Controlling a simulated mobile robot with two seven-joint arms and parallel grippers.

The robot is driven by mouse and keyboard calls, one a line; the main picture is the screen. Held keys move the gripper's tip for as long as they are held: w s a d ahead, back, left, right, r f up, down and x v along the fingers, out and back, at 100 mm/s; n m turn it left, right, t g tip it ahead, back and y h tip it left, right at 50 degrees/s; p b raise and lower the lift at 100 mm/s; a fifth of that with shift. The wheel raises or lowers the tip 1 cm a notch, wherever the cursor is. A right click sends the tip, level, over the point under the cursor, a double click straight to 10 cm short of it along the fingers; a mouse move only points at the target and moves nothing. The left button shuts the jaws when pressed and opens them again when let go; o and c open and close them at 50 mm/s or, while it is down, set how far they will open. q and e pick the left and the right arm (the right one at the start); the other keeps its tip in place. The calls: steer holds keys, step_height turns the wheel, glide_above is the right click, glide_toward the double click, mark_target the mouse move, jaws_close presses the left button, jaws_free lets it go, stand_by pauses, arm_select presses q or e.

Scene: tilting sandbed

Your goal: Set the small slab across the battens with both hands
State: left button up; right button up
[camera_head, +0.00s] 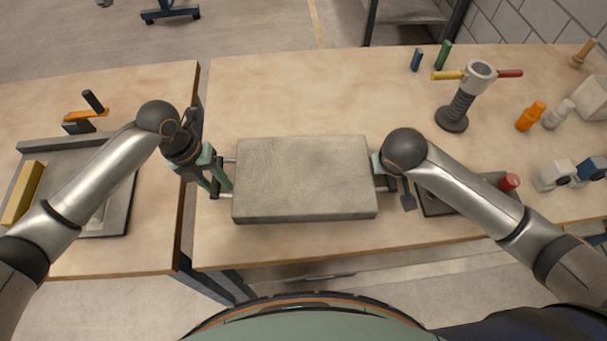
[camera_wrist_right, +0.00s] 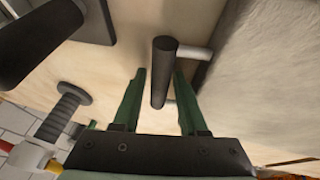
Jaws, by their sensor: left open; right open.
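The small slab (camera_head: 305,178) is a grey, rough block lying flat on the right-hand table. It has a dark bar handle on short light rods at its left and right ends. My left gripper (camera_head: 221,180) is open at the left handle; whether the bar is between its fingers I cannot tell. My right gripper (camera_wrist_right: 160,80) is open, its green fingers on either side of the dark right handle (camera_wrist_right: 163,62). In the head view my right wrist mostly hides that gripper. I cannot clearly make out the battens; my left arm covers part of the tray on the left table.
A grey tray (camera_head: 122,215) and a yellow block (camera_head: 22,193) are on the left table, beyond a gap between the tables. A ribbed post (camera_head: 460,105), orange bottle (camera_head: 530,116) and dark tray (camera_head: 435,207) stand to the right. The table behind the slab is clear.

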arm_select(q)
steer(key=shift+f, duration=0.1)
steer(key=shift+c, duration=0.2)
arm_select(e)
steer(key=shift+c, duration=0.2)
arm_select(q)
jaws_close()
arm_select(e)
jaws_close()
stand_by(0.7)
arm_select(q)
steer(key=shift+w+r, duration=0.2)
steer(key=shift+r, duration=0.05)
arm_select(e)
steer(key=shift+w+r, duration=0.15)
steer(key=shift+w, duration=0.1)
